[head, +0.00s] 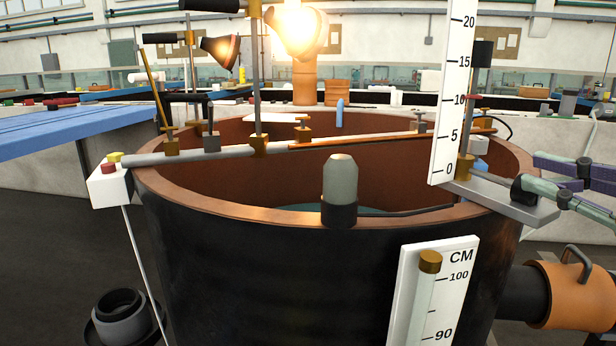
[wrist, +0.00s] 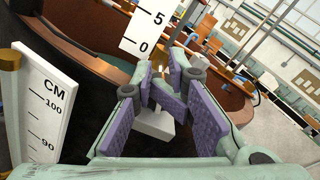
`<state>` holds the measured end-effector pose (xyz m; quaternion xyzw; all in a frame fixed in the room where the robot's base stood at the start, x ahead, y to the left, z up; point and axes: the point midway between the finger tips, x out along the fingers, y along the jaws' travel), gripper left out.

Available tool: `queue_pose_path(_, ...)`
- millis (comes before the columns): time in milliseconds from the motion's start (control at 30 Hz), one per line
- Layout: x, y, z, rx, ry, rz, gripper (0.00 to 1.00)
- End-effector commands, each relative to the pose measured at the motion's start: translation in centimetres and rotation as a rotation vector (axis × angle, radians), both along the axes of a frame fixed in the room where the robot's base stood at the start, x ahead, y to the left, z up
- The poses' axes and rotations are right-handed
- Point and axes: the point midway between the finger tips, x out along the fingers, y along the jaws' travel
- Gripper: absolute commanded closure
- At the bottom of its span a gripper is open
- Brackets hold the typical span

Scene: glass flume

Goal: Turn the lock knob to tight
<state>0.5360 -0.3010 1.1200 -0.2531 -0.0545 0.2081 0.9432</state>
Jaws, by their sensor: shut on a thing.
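My gripper (head: 530,174) comes in from the right, beside the grey bracket (head: 500,197) on the tank rim. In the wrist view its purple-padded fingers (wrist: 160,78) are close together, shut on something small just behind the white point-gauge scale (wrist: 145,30). It is presumably the lock knob, but the fingers mostly hide it, so its turned position cannot be told. The same scale stands upright in the head view (head: 453,90), its 0 mark just above the bracket. A brass clamp (head: 465,167) sits beside the scale's foot.
The round dark tank (head: 240,270) with a copper-brown rim fills the middle. A CM scale (head: 437,290) is fixed to its front. An orange-collared pipe (head: 572,295) lies below my gripper.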

Motion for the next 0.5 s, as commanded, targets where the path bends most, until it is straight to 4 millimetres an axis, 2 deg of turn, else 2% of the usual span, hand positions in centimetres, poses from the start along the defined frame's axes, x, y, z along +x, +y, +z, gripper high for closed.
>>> queue_pose_path(500,0.5,-1.1,0.4,0.0,-0.003,-0.004,1.0)
